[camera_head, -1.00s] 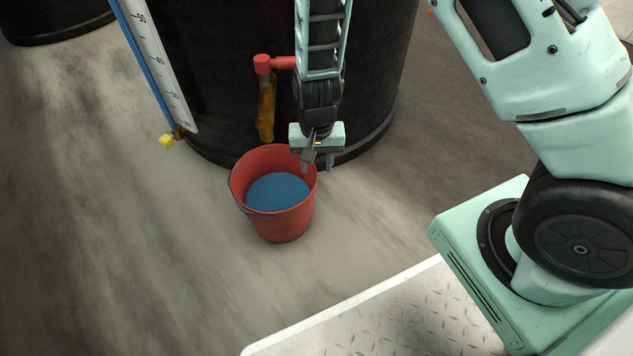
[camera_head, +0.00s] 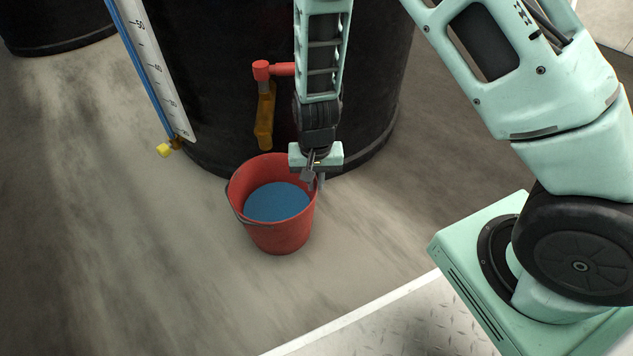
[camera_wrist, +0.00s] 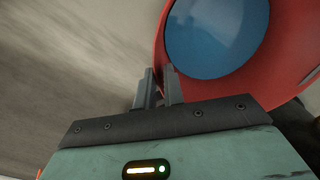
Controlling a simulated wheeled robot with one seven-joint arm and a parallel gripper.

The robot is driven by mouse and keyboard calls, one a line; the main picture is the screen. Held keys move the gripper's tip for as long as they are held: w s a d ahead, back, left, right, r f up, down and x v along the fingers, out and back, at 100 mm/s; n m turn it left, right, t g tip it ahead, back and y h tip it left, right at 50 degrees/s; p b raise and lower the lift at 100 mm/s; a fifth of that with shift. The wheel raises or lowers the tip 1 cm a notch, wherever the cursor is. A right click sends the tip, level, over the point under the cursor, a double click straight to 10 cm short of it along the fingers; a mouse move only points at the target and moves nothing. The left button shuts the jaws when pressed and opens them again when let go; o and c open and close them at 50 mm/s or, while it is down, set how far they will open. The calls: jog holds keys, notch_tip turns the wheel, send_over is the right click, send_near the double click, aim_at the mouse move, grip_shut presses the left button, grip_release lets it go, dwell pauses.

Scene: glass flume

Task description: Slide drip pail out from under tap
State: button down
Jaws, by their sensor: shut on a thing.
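The red drip pail (camera_head: 279,237) stands upright on the floor in front of the black tank, with blue liquid (camera_head: 277,202) inside. Its wire handle hangs down on the left side. My gripper (camera_head: 313,182) is shut on the pail's rim at its right side. In the wrist view the fingers (camera_wrist: 159,90) pinch the edge of the pail (camera_wrist: 290,62), one finger on each side of the wall. The red tap (camera_head: 262,71) with its orange-brown spout (camera_head: 265,118) sticks out of the tank above and behind the pail. The pail's far rim is near the tank's base.
The black tank (camera_head: 220,110) stands behind, with a white level gauge (camera_head: 160,65) and a yellow fitting (camera_head: 164,150) at its left. Grey floor (camera_head: 130,260) is open to the left and front. A pale metal plate (camera_head: 390,325) lies at front right.

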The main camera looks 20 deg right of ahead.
jog(key=shift+d+r, duration=0.1)
jog(key=s+d, duration=0.3)
jog(key=d, duration=0.4)
jog(key=s+d+b, duration=0.1)
jog(key=s+d, duration=0.2)
jog(key=d, duration=0.5)
dwell(2.6)
jog(key=shift+s+d, duration=0.15)
dwell(0.4)
